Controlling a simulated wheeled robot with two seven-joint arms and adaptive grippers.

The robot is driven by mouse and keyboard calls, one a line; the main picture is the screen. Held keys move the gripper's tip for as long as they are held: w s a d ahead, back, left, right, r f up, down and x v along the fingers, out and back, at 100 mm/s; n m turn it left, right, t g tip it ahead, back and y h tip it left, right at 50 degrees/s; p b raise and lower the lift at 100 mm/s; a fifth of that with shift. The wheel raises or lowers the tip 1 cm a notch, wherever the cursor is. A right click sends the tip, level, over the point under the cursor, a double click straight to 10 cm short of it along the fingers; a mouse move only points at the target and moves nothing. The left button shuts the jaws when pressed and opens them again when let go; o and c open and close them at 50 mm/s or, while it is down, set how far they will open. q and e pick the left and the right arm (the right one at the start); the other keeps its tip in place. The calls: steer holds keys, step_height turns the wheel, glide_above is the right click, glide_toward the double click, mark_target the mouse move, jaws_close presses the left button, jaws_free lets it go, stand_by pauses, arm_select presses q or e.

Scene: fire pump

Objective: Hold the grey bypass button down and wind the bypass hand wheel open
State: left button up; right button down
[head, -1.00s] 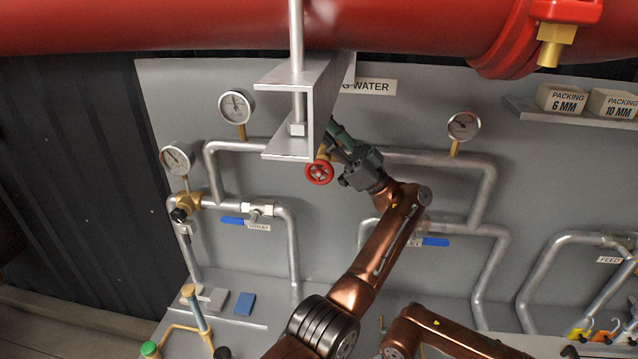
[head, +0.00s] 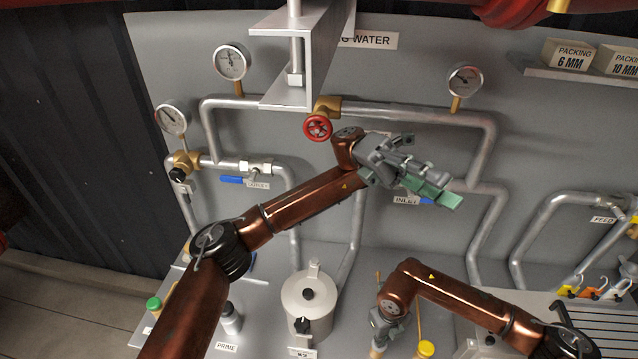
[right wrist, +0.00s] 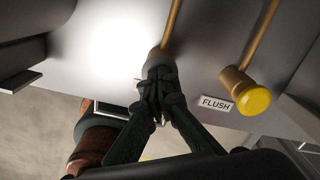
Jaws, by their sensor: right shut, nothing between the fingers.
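The red bypass hand wheel (head: 318,127) sits on a brass valve (head: 327,106) in the upper pipe, clear of both grippers. My left gripper (head: 445,194) is to the right of and below the wheel, its green finger pads pointing right. I cannot tell if it is open. My right gripper (head: 380,345) points down at the panel's lower shelf. In the right wrist view its shut fingers (right wrist: 157,85) are empty and overlap a greyish button cap (right wrist: 158,57) on a brass stem. The fingers partly hide the cap, so I cannot tell whether it is pressed.
A yellow button (right wrist: 254,100) labelled FLUSH stands beside the right gripper. A grey bracket (head: 305,75) hangs just above and left of the wheel. Blue-handled valves, gauges and a silver pot (head: 308,305) are around. The panel between wheel and left gripper holds my left arm.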

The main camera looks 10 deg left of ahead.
arm_select(q)
steer(key=w+a+f+n+t, duration=0.1)
steer(key=a+f+n+t, duration=0.15)
steer(key=f+n, duration=0.4)
steer(key=w+a+f+n+t, duration=0.1)
steer(key=a+f+n+t, duration=0.15)
steer(key=f, duration=0.65)
steer(key=w+a+r+n+t+h, duration=0.2)
steer(key=w+a+n, duration=0.4)
steer(key=a, duration=0.2)
steer(key=w+a+r+n+t+h, duration=0.8)
steer(key=w+a+r+n+t, duration=0.3)
steer(key=w+a+r+n, duration=0.5)
steer(key=n, duration=0.4)
glide_toward(315, 124)
steer(key=shift+g, duration=0.3)
steer(key=x, duration=0.7)
steer(key=w+x, duration=0.1)
steer(key=x, duration=0.2)
steer(key=shift+w+d+f, duration=0.1)
steer(key=shift+d+f, duration=0.05)
steer(key=shift+d, duration=0.15)
